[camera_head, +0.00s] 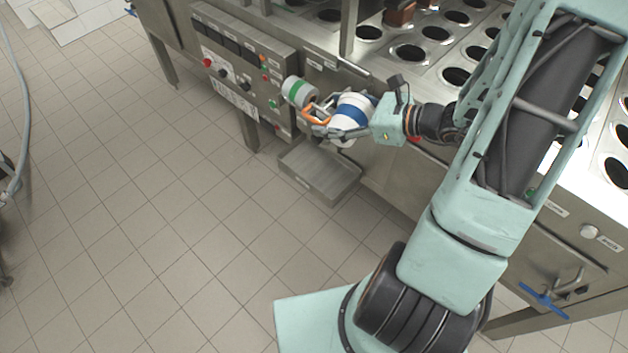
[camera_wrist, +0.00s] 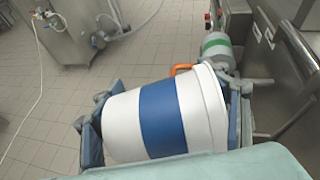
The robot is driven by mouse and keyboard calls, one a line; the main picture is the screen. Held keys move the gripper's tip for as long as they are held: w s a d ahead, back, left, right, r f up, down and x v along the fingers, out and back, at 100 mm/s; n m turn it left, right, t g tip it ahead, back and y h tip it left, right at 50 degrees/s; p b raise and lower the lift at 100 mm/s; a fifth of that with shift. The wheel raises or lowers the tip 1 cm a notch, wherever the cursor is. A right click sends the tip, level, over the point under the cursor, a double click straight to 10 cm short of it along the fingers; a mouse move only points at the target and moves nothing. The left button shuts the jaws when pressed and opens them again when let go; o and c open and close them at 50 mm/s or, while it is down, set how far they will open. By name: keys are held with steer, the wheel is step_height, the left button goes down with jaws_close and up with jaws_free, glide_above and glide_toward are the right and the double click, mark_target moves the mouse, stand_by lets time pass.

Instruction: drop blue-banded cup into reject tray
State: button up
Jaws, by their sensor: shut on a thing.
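The blue-banded cup (camera_head: 352,118) is white with a broad blue band. My gripper (camera_head: 345,131) is shut on it, and it lies tilted on its side between the fingers. In the wrist view the cup (camera_wrist: 165,115) fills the middle, with a gripper finger at each end of it. The reject tray (camera_head: 322,172) is a shallow metal tray at the front of the machine, low down. In the head view it shows just below and left of the held cup, and no cup shows in its visible part. The tray is not clear in the wrist view.
A green-banded cup (camera_head: 298,91) is beside the held cup, near an orange part (camera_head: 316,115). The control panel (camera_head: 238,72) with buttons is behind at left. The machine top (camera_head: 395,70) has many round holes. The tiled floor (camera_head: 150,200) at left is clear.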

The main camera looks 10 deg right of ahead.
steer(key=s+d+f+m+t+h+b, duration=0.1)
steer(key=s+d+f+m+b, duration=0.15)
steer(key=f+b, duration=0.75)
steer(key=s+d+f+m+t+h+b, duration=0.1)
steer(key=s+d+f+m+t+b, duration=0.15)
steer(key=f+b, duration=0.75)
steer(key=b, duration=0.6)
glide_above(320, 185)
steer(key=shift+n+g, duration=0.4)
steer(key=shift+g, duration=0.05)
steer(key=shift+f, duration=6.55)
steer(key=shift+f+b, duration=0.45)
steer(key=shift+f, duration=0.05)
steer(key=o, duration=0.8)
steer(key=shift+r, duration=0.1)
